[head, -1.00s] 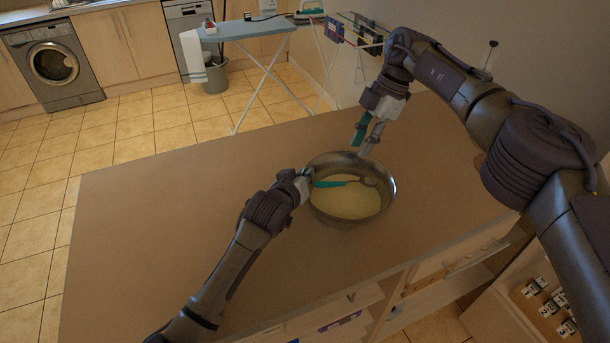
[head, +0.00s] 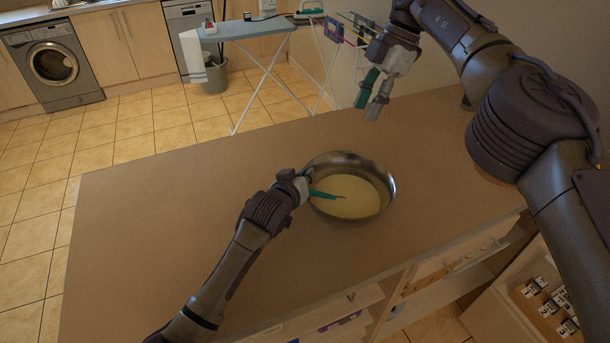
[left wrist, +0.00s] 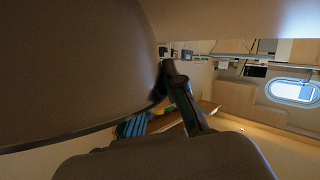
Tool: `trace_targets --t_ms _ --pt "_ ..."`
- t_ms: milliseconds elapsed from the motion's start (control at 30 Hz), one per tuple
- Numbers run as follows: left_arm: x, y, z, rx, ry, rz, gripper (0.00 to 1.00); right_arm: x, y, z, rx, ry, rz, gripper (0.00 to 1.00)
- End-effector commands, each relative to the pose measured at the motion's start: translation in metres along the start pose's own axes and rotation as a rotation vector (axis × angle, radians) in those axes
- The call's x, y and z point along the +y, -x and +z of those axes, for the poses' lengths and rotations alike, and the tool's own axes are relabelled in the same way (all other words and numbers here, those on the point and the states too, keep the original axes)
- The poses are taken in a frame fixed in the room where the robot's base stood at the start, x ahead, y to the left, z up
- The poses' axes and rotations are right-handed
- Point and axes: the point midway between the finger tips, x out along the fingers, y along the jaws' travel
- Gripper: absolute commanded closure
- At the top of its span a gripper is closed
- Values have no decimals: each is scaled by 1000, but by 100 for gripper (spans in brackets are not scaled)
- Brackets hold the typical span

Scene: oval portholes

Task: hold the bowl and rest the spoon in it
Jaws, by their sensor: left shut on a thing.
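The metal bowl (head: 383,176) stands on the counter with a pale cream filling (head: 355,192). My left gripper (head: 306,184) is shut on the bowl's left rim. The spoon's head is not visible. My right gripper (head: 372,97) is open and empty, above and behind the bowl, apart from it. In the left wrist view a dark finger (left wrist: 181,98) shows between large dark shapes; the spoon cannot be made out there.
The brown counter (head: 180,220) is clear around the bowl. Drawers (head: 440,270) are below its front edge. An ironing board (head: 245,27), a grey bin (head: 214,78) and a washing machine (head: 54,65) stand beyond it on the tiled floor.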

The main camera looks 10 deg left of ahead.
Motion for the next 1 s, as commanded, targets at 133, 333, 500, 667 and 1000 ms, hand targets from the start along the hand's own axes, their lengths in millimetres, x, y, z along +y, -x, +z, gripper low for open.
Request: trace_targets --t_ms 133,333,500,667,1000 --pt "-1 0 1 -2 -2 -3 100 0 4 -1 1 0 0 65" --pt "-1 0 1 -2 -2 -3 100 0 4 -1 1 0 0 65" --pt "-1 0 1 -2 -2 -3 67 0 4 -1 0 0 0 65" --pt "-1 0 0 -1 -1 -2 61 0 4 -1 0 0 0 65" --pt "0 14 1 -1 0 -1 61 0 3 -1 0 -1 0 65"
